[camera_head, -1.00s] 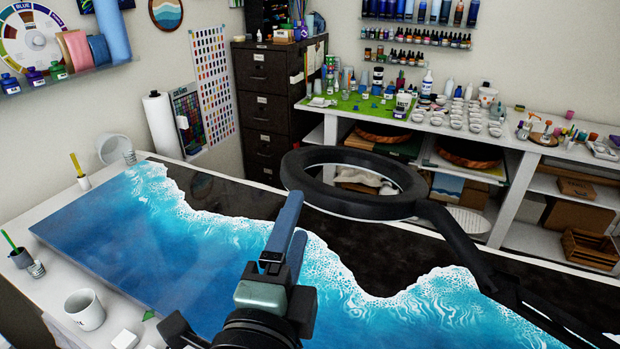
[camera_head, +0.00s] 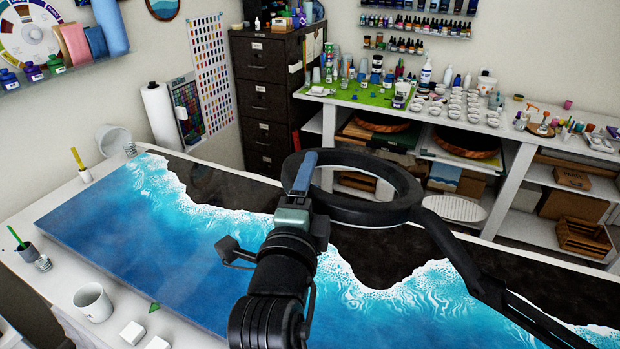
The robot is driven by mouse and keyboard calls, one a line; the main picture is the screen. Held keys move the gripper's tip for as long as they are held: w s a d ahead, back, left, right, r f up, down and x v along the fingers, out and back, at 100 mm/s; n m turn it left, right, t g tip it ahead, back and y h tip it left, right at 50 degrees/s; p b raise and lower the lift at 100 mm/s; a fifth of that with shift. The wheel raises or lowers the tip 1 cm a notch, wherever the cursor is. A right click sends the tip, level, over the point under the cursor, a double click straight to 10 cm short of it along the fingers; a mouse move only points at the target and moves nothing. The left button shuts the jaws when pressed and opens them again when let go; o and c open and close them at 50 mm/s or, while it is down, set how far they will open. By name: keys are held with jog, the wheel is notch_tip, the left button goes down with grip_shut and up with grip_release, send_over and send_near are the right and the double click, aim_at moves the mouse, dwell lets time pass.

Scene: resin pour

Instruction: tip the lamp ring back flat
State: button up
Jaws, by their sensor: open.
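The lamp ring (camera_head: 372,212) is a thick black hoop on a jointed black arm (camera_head: 462,262), above the dark part of a blue-and-black resin panel (camera_head: 130,235). I see it at a slant from above; its exact tilt is hard to judge. My gripper (camera_head: 304,172) is at the ring's left side, its blue finger overlapping the rim in the picture. The jaws are open, though the fingers nearly line up in this view. Whether a finger touches the ring or the rim lies between the fingers cannot be told. My wrist hides part of the panel.
A white mug (camera_head: 93,303) and small white blocks (camera_head: 132,333) stand at the near left edge of the table. A paper roll (camera_head: 160,122), a dark filing cabinet (camera_head: 264,100) and a white shelf unit (camera_head: 507,180) stand behind. The panel's left surface is clear.

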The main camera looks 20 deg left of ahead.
grip_shut()
dwell(1.4)
